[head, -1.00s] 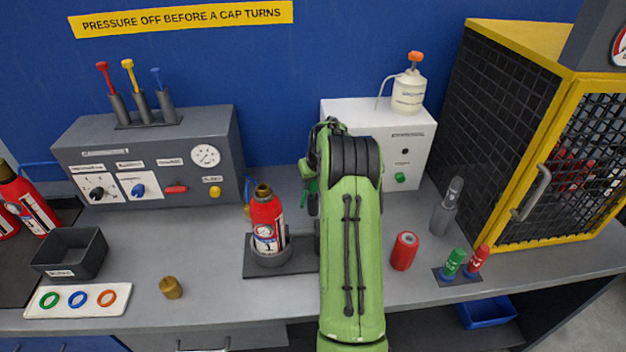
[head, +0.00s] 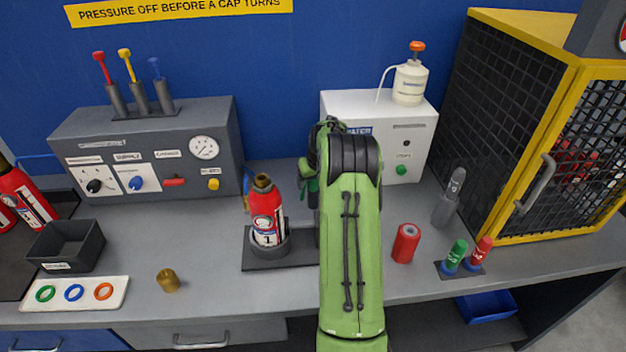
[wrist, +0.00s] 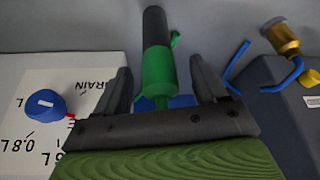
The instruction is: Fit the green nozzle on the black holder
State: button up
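In the wrist view the green nozzle (wrist: 158,75) lies between the two dark fingers of my gripper (wrist: 160,65), with a visible gap on each side. The fingers are open and not closed on it. The black holder (wrist: 154,25) is a dark cylinder in line with the nozzle, and the green meets the black end to end. I cannot tell how deep the fit is. A small green lever sticks out from the nozzle's side. In the head view my arm hides most of this; only a bit of green (head: 308,168) shows at its left.
A white box (head: 410,165) stands behind my arm and a grey console (head: 145,150) at the left. A red extinguisher (head: 265,215) stands in a grey cradle. A red cylinder (head: 405,243) stands right of my arm. The yellow-framed cage (head: 510,120) is further right.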

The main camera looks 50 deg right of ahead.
jog(key=p+v, duration=0.1)
jog(key=v, duration=1.4)
jog(key=shift+r, duration=0.4)
jog(key=s+a+r+n, duration=0.1)
jog(key=s+a+r, duration=0.15)
jog(key=a, duration=0.55)
jog(key=s+a+r+n, duration=0.15)
jog(key=a+r, duration=0.25)
jog(key=a, duration=0.5)
jog(key=s+a+r, duration=0.2)
jog(key=a+r, duration=0.1)
jog(key=a, duration=0.5)
jog(key=s+a+f+n+y, duration=0.1)
jog(key=s+a+f, duration=0.1)
jog(key=s+a, duration=0.3)
jog(key=s+a+f+n+t+y, duration=0.1)
jog(key=s+a, duration=0.4)
jog(key=s, duration=0.5)
jog(key=shift+s+a+f, duration=0.25)
jog(key=shift+s+f, duration=0.1)
jog(key=shift+f, duration=0.4)
